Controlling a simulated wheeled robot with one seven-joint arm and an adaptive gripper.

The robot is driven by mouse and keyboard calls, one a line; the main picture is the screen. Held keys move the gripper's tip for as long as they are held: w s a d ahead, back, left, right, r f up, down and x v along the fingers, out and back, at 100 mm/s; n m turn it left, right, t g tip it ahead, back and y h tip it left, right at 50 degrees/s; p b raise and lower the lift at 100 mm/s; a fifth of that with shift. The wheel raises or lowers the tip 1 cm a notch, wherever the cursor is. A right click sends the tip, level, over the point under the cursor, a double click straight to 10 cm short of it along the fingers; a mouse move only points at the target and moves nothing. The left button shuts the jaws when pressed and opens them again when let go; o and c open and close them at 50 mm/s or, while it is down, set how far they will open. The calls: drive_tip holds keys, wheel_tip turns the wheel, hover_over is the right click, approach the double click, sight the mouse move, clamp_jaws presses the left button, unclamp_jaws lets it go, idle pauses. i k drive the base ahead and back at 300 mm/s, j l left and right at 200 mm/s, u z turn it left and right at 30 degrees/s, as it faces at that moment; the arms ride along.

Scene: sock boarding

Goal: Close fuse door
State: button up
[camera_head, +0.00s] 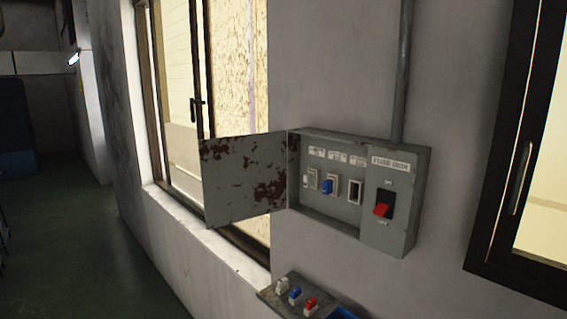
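The fuse box (403,158) is a grey metal case fixed to the wall, right of the picture's middle. Its fuse door (240,180) is a grey panel with rust patches. The door stands wide open, swung out to the left from its hinge on the box's left edge. Inside are labelled fuse slots; one holds a blue fuse (327,187), and the rightmost slot (355,192) looks dark and empty. A red switch (382,209) sits on the box's right panel. My gripper is not in view.
A small shelf (268,294) below the box carries a white, a blue and a red fuse. A window with a sill (190,225) lies behind the door. A conduit (402,70) rises from the box. A dark-framed window (505,150) is at right. Floor (75,250) at left is clear.

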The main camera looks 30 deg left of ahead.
sight(243, 177)
drive_tip(key=k+j+z, duration=0.1)
drive_tip(key=j+z, duration=0.35)
drive_tip(key=j, duration=3.5)
